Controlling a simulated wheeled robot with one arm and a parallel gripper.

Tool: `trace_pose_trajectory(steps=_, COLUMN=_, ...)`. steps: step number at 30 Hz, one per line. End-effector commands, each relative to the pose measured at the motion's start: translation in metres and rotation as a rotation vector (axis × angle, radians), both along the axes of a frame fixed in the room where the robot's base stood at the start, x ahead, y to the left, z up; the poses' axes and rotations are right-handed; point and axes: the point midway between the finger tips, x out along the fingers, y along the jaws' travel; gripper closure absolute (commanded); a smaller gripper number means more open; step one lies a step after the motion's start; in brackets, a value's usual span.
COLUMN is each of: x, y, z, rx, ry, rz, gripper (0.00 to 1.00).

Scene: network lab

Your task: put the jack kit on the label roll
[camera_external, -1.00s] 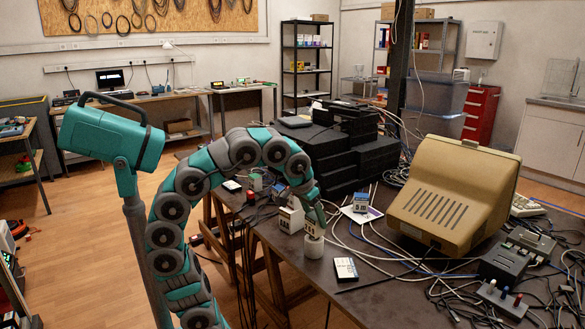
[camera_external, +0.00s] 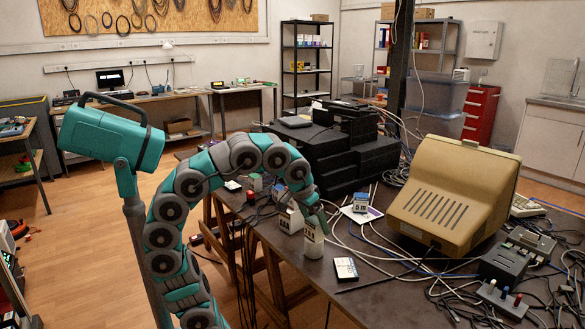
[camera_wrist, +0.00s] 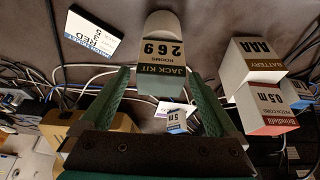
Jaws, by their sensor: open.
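The jack kit (camera_wrist: 163,65) is a small box with a green end and a pale face reading 269 in the wrist view. The label roll (camera_wrist: 165,23) is a rounded white piece directly beyond it. In the external view the kit (camera_external: 313,231) appears to stand on top of the white label roll (camera_external: 314,249) near the table's left edge; their exact contact is too small to tell. My gripper (camera_wrist: 157,72) is open, its green fingers on either side of the kit with gaps showing. In the external view my gripper (camera_external: 318,214) is just above the kit.
A black-and-white card (camera_external: 345,269) lies in front of the roll. White boxes, including a battery box (camera_wrist: 258,62), stand beside it. A beige monitor (camera_external: 452,195) stands to the right, black stacked equipment (camera_external: 345,155) behind. Cables run across the table.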

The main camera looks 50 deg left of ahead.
Motion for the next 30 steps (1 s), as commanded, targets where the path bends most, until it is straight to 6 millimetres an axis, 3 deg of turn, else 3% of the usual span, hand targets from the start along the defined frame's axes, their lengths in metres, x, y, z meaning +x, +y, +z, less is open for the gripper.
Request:
trace_pose_trajectory(steps=8, x=-0.004, y=0.000, z=0.013, rx=0.001, ry=0.000, rz=0.001, gripper=0.06)
trace_pose_trajectory(steps=30, x=-0.042, y=0.000, z=0.109, rx=-0.001, ry=-0.003, rz=0.001, gripper=0.06)
